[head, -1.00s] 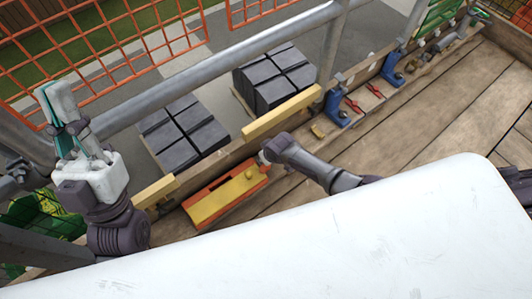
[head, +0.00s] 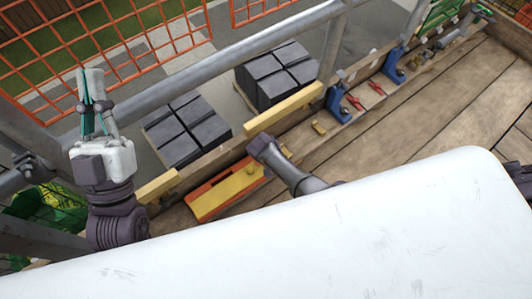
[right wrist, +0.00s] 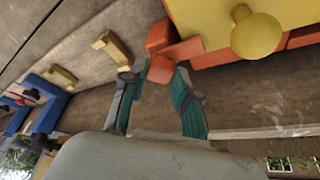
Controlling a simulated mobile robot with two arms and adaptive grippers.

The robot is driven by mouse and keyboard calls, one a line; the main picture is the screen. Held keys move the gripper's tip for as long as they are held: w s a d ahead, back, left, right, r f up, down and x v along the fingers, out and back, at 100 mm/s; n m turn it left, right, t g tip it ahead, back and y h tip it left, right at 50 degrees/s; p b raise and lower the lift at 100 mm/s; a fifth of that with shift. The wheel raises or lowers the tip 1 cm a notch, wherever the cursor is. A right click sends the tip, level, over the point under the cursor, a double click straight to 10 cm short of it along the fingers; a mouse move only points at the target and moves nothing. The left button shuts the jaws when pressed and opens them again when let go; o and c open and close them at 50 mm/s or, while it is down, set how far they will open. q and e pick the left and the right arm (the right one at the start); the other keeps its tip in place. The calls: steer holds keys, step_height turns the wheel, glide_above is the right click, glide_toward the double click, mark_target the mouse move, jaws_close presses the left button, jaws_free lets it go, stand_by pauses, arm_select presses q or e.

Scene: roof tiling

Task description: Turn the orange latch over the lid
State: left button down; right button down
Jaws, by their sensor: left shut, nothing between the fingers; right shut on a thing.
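An orange box with a yellow lid (head: 232,189) lies on the planks; the lid also shows in the right wrist view (right wrist: 205,25), with its round yellow knob (right wrist: 256,35). The orange latch (right wrist: 160,67) is at the corner of the box, between the fingers of my right gripper (right wrist: 155,80), which is shut on it. In the head view my right wrist hides the latch and the box's far right end. Whether the latch lies over the lid I cannot tell. My left gripper (head: 93,100) is shut and empty, pointing up at the left, away from the box.
A blue clamp (head: 338,104) and red-handled tools (head: 355,103) lie farther right. A white surface (head: 330,240) fills the foreground.

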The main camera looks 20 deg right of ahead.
stand_by(0.6)
steer(key=c, duration=0.9)
jaws_free()
steer(key=shift+o, duration=0.2)
steer(key=v, duration=1.2)
steer(key=shift+a, duration=0.1)
